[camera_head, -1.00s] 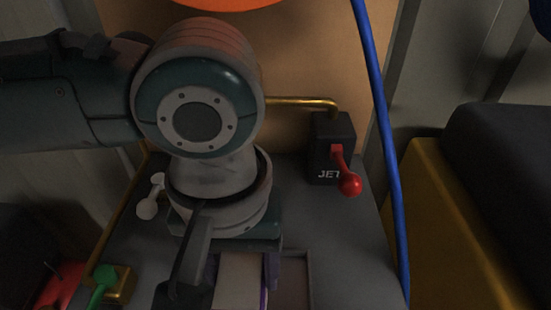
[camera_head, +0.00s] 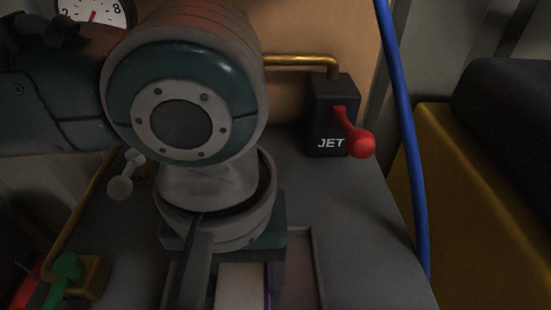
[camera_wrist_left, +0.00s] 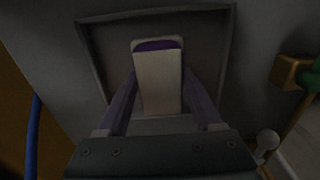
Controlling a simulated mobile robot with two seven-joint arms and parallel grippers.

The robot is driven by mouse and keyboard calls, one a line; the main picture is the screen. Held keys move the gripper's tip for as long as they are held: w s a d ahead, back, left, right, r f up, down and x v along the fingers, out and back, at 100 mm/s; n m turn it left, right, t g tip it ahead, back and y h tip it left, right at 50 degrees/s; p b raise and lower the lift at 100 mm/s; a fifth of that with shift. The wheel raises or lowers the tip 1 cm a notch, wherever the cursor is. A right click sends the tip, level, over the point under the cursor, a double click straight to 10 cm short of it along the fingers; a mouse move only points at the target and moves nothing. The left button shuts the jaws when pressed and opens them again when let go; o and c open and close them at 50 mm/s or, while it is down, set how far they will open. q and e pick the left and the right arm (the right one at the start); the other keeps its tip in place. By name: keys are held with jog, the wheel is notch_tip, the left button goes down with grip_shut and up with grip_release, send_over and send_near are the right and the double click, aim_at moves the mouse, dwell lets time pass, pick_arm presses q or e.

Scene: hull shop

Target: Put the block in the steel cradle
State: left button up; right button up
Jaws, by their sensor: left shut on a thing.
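The block (camera_wrist_left: 158,82) is pale with a purple end. In the head view it shows as a pale strip (camera_head: 241,288) at the bottom edge. My left gripper (camera_wrist_left: 159,90) is shut on it, one finger on each side. A grey rectangular frame with a raised rim (camera_wrist_left: 233,50), which looks like the steel cradle, lies beyond the block in the wrist view. My right gripper is not in view.
A black box marked JET (camera_head: 332,120) with a red lever (camera_head: 360,144) stands at the back right. A blue hose (camera_head: 409,140) runs down the right side. A green-knobbed brass fitting (camera_head: 85,277) is at lower left. A white-knobbed lever (camera_head: 121,187) stands left of my arm.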

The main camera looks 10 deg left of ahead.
pick_arm(q)
jog(key=o, duration=1.4)
notch_tip(320, 180, up, 12)
jog(key=p, duration=0.4)
jog(key=m+t+h, duration=0.3)
jog(key=m+t, duration=0.1)
send_near(242, 278)
notch_tip(242, 278, down, 2)
jog(key=s+a, duration=0.1)
jog(key=s+a+y, duration=0.1)
jog(key=a, duration=0.1)
jog(key=s+a+f+y, duration=0.1)
jog(key=a, duration=0.1)
jog(key=s+a+m, duration=0.1)
jog(key=a, duration=0.2)
jog(key=shift+s+a+f+y, duration=0.1)
jog(key=shift+s+f+y, duration=0.25)
jog(key=shift+y, duration=0.05)
